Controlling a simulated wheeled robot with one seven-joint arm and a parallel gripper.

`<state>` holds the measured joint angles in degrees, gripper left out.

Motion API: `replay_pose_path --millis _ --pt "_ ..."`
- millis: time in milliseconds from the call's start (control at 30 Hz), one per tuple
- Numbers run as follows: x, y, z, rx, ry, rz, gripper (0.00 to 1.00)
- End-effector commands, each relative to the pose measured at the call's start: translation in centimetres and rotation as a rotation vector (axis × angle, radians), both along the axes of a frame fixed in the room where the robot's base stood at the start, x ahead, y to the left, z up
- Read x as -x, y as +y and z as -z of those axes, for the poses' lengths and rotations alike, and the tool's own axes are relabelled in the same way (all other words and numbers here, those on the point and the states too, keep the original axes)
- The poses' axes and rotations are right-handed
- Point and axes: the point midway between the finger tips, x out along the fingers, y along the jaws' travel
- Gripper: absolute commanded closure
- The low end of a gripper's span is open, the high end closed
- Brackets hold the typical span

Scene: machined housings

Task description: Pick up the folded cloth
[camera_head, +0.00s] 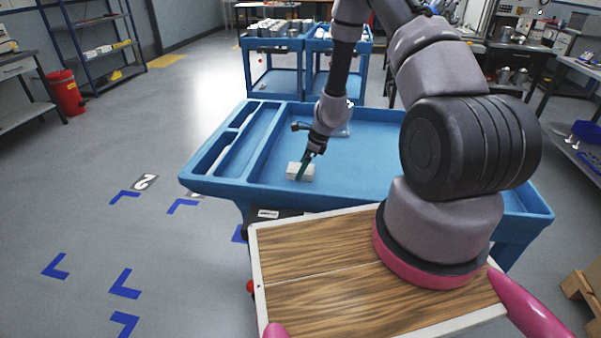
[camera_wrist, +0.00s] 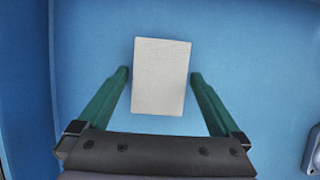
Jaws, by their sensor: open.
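The folded cloth (camera_head: 294,171) is a small whitish-grey block lying flat on the blue tray top of the cart, near its front left part. In the wrist view the cloth (camera_wrist: 161,77) is a pale, slightly tilted rectangle. My gripper (camera_head: 302,172) is right at the cloth in the head view. In the wrist view my gripper (camera_wrist: 160,77) is open, with one green finger on each side of the cloth and a blue gap showing between each finger and the cloth. Whether the fingertips touch the tray is hard to tell.
The blue cart (camera_head: 217,186) has raised rims and narrow compartments along its left side. A clear-looking object (camera_head: 342,131) stands on the tray behind my gripper, and a grey item (camera_wrist: 312,150) shows at the wrist view's lower right. The tray around the cloth is bare.

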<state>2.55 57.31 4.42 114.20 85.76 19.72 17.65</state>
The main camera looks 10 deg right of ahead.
Motion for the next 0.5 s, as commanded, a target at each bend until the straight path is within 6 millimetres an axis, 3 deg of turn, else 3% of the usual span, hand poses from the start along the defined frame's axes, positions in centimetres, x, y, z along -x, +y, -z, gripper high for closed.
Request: replay_pose_path --millis 467,500 --pt "-0.01 -0.01 0.34 0.000 0.000 0.000 0.00" --pt "-0.01 0.00 0.33 0.000 0.000 0.000 0.08"
